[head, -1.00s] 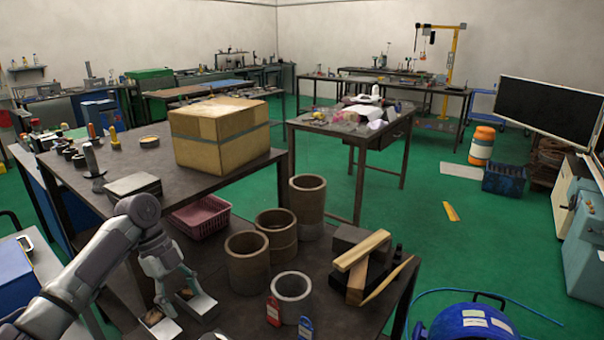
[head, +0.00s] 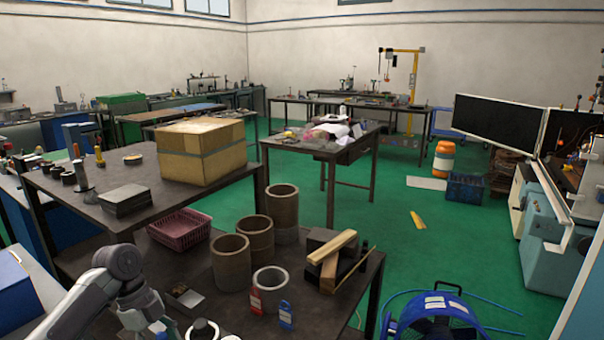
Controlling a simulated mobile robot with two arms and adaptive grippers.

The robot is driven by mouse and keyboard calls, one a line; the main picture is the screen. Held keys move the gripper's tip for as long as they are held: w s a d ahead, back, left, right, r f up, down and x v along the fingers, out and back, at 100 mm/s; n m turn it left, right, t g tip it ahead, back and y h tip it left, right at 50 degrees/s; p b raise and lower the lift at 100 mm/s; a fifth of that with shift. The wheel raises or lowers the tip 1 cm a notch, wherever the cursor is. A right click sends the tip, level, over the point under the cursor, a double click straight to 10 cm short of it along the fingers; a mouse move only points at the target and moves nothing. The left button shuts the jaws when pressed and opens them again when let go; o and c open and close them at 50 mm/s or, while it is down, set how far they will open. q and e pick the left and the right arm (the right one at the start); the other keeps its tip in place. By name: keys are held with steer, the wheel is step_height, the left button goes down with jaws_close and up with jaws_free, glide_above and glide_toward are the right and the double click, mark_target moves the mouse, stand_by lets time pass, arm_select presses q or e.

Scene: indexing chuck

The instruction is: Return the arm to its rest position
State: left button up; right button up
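My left arm (head: 118,262) comes in at the bottom left of the head view, bent at a grey joint. Its gripper (head: 160,334) is at the bottom edge, low over the near end of the dark front table (head: 215,325). The frame edge cuts it off, so its fingertips and any hold are hidden. A small flat metal piece (head: 186,296) lies on the table just beyond the gripper, apart from it in the picture. My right gripper is not in view.
Several cylinders (head: 231,262) stand right of the arm, with a red tag (head: 257,301) and a blue tag (head: 286,314) in front. Wooden blocks (head: 332,247) lie farther right. A pink basket (head: 179,229) and a cardboard box (head: 203,152) are behind. A blue fan (head: 437,318) stands bottom right.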

arm_select(q)
steer(key=s+d+f+n+t, duration=0.2)
steer(key=s+d+f+n, duration=0.5)
steer(key=s+d+f, duration=0.65)
steer(key=s+a+r+n+t+y, duration=0.1)
steer(key=s+a+n+t+y, duration=0.15)
steer(key=s+n, duration=0.5)
steer(key=s+a+r+n+t+y, duration=0.1)
steer(key=s+a+n, duration=0.2)
steer(key=s+n, duration=0.4)
step_height(320, 180, down, 25)
steer(key=s+m+g, duration=0.2)
steer(key=s+a+f, duration=0.2)
steer(key=s+f, duration=1.5)
steer(key=shift+a+g, duration=0.3)
steer(key=shift+g, duration=0.05)
